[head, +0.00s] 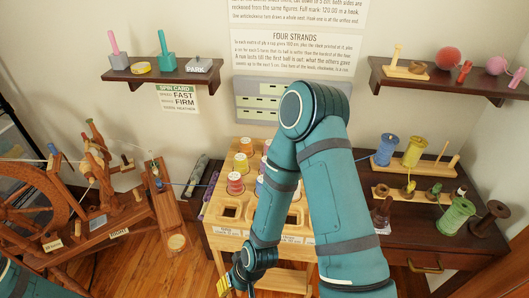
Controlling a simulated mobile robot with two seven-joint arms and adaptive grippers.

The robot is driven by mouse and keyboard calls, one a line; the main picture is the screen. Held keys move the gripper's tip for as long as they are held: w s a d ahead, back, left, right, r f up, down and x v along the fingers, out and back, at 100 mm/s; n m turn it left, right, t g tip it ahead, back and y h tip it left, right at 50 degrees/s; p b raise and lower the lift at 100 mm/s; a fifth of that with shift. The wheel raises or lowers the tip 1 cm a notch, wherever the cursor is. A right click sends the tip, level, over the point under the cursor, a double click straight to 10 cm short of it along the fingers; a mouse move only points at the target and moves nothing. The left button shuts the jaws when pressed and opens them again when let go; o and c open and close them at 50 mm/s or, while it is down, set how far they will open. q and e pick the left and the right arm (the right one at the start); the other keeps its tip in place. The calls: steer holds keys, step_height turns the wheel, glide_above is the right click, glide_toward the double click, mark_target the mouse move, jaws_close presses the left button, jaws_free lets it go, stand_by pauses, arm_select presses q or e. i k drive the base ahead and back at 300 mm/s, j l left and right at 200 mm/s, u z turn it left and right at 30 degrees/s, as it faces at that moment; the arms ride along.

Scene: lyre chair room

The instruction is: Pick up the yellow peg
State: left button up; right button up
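My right arm reaches across the rack from the lower right. Its gripper (236,287) is low in front of the rack, near the bottom edge, well apart from the yellow peg. Small yellow patches show at its fingertips; I cannot tell whether they are finger pads or a held thing. The finger opening is unclear. My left gripper is out of view; only a bit of teal arm shows at the lower left.
An orange spool (246,146) and a red-orange one (235,183) flank the yellow peg. My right arm hides the rack's right part. A spinning wheel (30,205) stands left. A dark desk (430,235) with spools (457,215) stands right. Wall shelves hang above.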

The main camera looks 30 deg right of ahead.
mark_target(411, 187)
steer(key=z, duration=2.2)
steer(key=i+l+z, duration=0.35)
steer(key=k+j, duration=0.1)
